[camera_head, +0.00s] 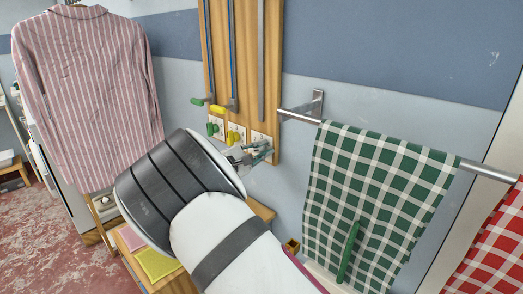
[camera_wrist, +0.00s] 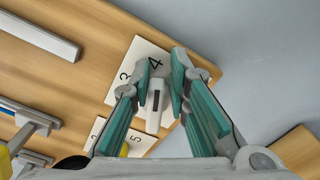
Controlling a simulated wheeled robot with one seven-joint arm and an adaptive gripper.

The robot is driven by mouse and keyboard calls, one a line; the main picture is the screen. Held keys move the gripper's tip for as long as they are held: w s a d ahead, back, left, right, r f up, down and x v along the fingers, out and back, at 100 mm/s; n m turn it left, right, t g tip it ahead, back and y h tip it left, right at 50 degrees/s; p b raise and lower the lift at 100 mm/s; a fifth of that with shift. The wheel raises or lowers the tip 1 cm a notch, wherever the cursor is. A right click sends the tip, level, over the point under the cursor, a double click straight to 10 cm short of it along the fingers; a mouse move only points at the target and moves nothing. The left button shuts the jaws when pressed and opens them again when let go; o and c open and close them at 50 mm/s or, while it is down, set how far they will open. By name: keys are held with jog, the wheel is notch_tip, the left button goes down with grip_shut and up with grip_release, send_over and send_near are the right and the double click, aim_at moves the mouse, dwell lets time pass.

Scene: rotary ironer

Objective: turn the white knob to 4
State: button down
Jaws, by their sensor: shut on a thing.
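The white knob (camera_wrist: 154,110) shows in the wrist view between the teal fingers of my gripper (camera_wrist: 160,88), which is shut on it. A dark line runs along the knob and points roughly toward the 4. The knob sits at a white dial plate (camera_wrist: 146,46) with the digits 3 and 4 readable; other marks are hidden by the fingers. In the head view my gripper (camera_head: 256,155) is at the right edge of the wooden panel, at the rightmost dial, and the white knob cannot be made out there.
A green knob (camera_head: 213,128) and a yellow knob (camera_head: 234,134) sit left of my gripper, below green (camera_head: 197,101) and yellow (camera_head: 217,108) lever handles. A green checked towel (camera_head: 375,175) hangs from a metal rail at right. A striped shirt (camera_head: 90,90) hangs at left.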

jog(key=shift+w+a+r, duration=0.1)
jog(key=shift+a+r, duration=0.35)
jog(key=shift+r, duration=0.05)
jog(key=c, duration=1.6)
grip_release()
jog(key=shift+c, duration=0.2)
jog(key=shift+f, duration=0.15)
jog(key=shift+d+f, duration=0.1)
jog(key=shift+d, duration=0.1)
